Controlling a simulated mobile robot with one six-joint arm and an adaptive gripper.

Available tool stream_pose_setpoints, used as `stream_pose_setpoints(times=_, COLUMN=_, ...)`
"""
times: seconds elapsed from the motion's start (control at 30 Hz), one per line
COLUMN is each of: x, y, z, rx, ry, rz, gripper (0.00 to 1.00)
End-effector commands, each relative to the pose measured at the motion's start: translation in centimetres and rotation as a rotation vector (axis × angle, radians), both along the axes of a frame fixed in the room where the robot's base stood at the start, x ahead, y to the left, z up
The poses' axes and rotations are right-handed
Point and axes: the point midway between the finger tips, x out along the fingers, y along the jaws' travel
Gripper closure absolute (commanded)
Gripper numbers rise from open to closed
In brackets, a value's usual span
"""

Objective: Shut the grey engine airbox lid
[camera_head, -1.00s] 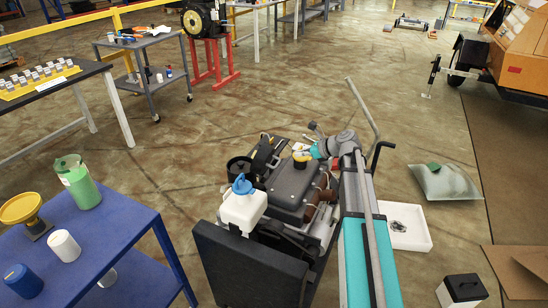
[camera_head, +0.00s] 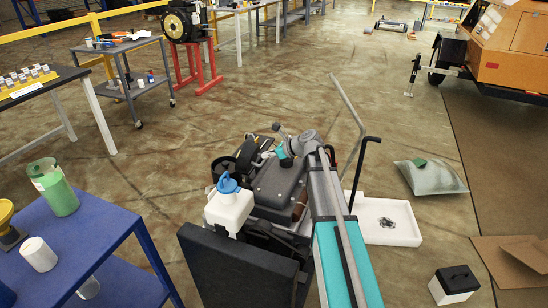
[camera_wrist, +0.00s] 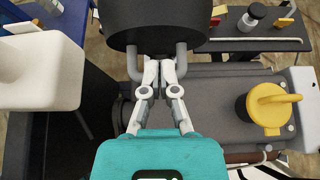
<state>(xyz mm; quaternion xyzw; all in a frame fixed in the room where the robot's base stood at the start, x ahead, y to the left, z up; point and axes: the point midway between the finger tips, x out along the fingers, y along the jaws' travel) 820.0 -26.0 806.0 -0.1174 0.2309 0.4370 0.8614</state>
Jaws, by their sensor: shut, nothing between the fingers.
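The dark grey airbox lid (camera_wrist: 155,25) is a thick round piece at the top of the wrist view, with two grey bars at its underside. My gripper (camera_wrist: 156,66) is shut and empty. Its fingertips are between the two bars, just below the lid's near edge in the picture; I cannot tell whether they touch. In the head view my gripper (camera_head: 283,155) is over the engine's far side, right of the lid, partly hidden by my arm.
A white reservoir with a blue cap (camera_head: 230,205) stands left of my arm. The engine cover (camera_head: 277,184) is beside the airbox. A yellow filler cap (camera_wrist: 270,108) is at right in the wrist view.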

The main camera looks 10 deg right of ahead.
Motion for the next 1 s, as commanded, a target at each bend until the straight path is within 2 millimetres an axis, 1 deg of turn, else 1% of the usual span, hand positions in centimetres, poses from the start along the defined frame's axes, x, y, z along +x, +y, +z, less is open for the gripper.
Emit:
stream_pose_setpoints(times=0.03, x=0.4, y=0.4, z=-0.6, rx=0.000, ry=0.000, rz=0.000, gripper=1.00)
stream_pose_setpoints(times=0.1, x=0.7, y=0.9, z=-0.8, rx=0.000, ry=0.000, rz=0.000, gripper=1.00)
stream_pose_setpoints(times=0.3, x=1.1, y=1.5, z=-1.1, rx=0.001, ry=0.001, rz=0.000, gripper=1.00)
stream_pose_setpoints(times=0.73, x=1.1, y=1.6, z=-1.0, rx=-0.001, ry=0.001, rz=0.001, gripper=1.00)
stream_pose_setpoints(times=1.0, x=1.3, y=1.1, z=-0.6, rx=-0.021, ry=0.016, rz=-0.007, gripper=1.00)
